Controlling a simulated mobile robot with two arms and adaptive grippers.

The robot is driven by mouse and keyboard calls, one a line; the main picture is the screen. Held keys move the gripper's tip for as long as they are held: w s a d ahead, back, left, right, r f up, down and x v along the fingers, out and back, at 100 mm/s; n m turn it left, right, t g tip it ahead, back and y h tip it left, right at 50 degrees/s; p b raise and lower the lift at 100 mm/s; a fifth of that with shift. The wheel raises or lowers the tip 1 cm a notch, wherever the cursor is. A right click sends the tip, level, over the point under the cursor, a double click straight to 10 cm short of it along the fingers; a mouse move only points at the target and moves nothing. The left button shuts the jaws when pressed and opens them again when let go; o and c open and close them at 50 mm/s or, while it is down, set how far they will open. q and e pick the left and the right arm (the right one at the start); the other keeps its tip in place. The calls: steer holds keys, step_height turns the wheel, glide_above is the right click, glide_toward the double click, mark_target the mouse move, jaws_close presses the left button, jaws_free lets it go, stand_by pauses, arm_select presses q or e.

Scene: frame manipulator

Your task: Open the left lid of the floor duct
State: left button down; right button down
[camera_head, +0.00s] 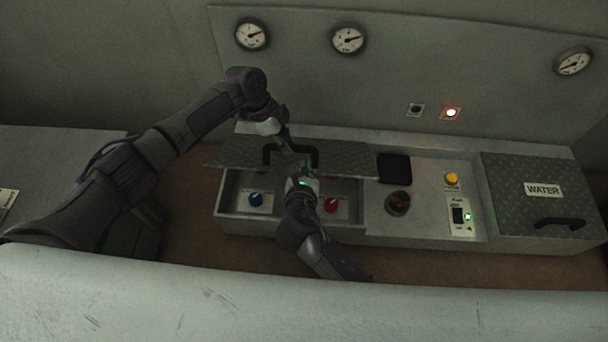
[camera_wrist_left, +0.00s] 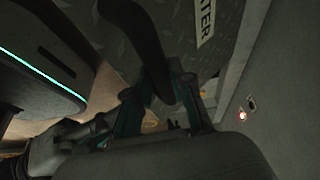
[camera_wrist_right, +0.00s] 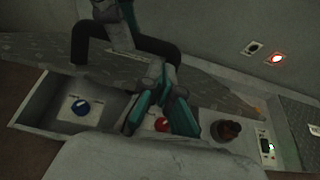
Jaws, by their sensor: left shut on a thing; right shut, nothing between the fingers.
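The left lid (camera_head: 232,153) of the floor duct is a dark patterned plate with a black handle (camera_head: 316,156). It is raised and tilted over an open compartment with a blue knob (camera_head: 256,199) and a red knob (camera_head: 331,204). My left gripper (camera_head: 289,147) is shut on this handle; the left wrist view shows the handle (camera_wrist_left: 145,45) between its fingers (camera_wrist_left: 163,100). My right gripper (camera_head: 303,176) is shut and empty in front of the lid, above the compartment. In the right wrist view its fingers (camera_wrist_right: 158,108) partly cover the red knob (camera_wrist_right: 161,125).
The right lid (camera_head: 505,205), marked WATER, lies closed. Between the lids are a dark round knob (camera_head: 398,203), a yellow button (camera_head: 451,179) and a switch panel (camera_head: 460,230). A wall panel (camera_head: 300,90) with gauges stands behind. A pale ledge (camera_head: 200,300) crosses the front.

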mark_target(308, 150)
arm_select(q)
steer(key=shift+w+a+f, duration=0.2)
arm_select(e)
steer(key=shift+x, duration=1.7)
steer(key=shift+s, duration=0.1)
steer(key=shift+w+r, duration=0.65)
steer(key=shift+w, duration=0.05)
arm_select(q)
steer(key=c, duration=1)
jaws_free()
steer(key=shift+d+f, duration=0.1)
steer(key=shift+d, duration=0.05)
arm_select(e)
steer(key=shift+w+f, duration=0.1)
steer(key=shift+f, duration=0.1)
steer(key=shift+d, duration=0.1)
